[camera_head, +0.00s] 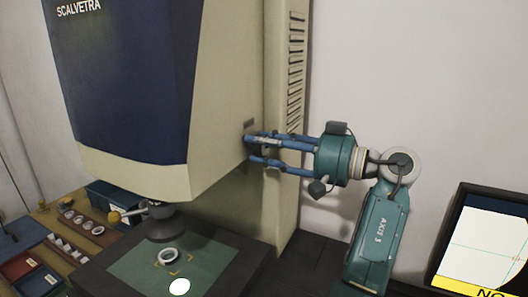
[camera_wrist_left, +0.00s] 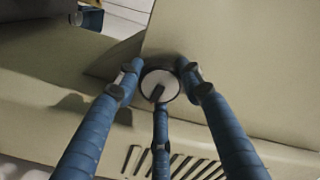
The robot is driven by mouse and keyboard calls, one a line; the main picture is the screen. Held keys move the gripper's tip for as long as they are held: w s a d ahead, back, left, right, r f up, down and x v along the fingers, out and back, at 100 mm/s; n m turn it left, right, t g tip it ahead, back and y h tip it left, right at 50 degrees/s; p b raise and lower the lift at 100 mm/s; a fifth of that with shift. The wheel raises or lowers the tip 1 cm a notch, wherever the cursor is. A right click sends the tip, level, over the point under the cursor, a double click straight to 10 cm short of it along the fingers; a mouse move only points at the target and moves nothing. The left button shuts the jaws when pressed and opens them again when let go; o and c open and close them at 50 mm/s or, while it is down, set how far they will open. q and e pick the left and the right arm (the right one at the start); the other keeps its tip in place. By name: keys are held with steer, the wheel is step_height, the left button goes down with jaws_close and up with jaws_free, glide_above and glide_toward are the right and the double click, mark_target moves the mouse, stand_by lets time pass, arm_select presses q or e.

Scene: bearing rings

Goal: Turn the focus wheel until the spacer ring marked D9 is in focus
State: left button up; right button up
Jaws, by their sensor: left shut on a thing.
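My left gripper (camera_head: 262,150) has blue fingers, which are at the side of the cream and dark blue measuring machine (camera_head: 215,90). In the left wrist view, its three fingers close around the focus wheel (camera_wrist_left: 160,84), a round pale disc with a dark rim. In the head view the fingers mostly hide the wheel. A metal ring (camera_head: 168,256) lies on the green stage (camera_head: 130,262) below the lens (camera_head: 165,222); no marking on it is readable. The screen (camera_head: 488,245) at the right shows a pale picture with thin crosshair lines and a curved dark edge. My right gripper is not in view.
A yellow bar (camera_head: 470,286) under the screen picture reads "NO", then is cut off. A rack of several rings (camera_head: 82,222), small labelled trays (camera_head: 22,268) and a blue box (camera_head: 112,197) stand at the left. A bright white spot (camera_head: 180,287) shows on the stage's front.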

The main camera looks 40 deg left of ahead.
arm_select(q)
steer(key=shift+r, duration=0.1)
steer(key=o, duration=1.2)
steer(key=shift+a, duration=0.1)
steer(key=shift+c, duration=0.2)
steer(key=v, duration=0.7)
steer(key=shift+d, duration=0.25)
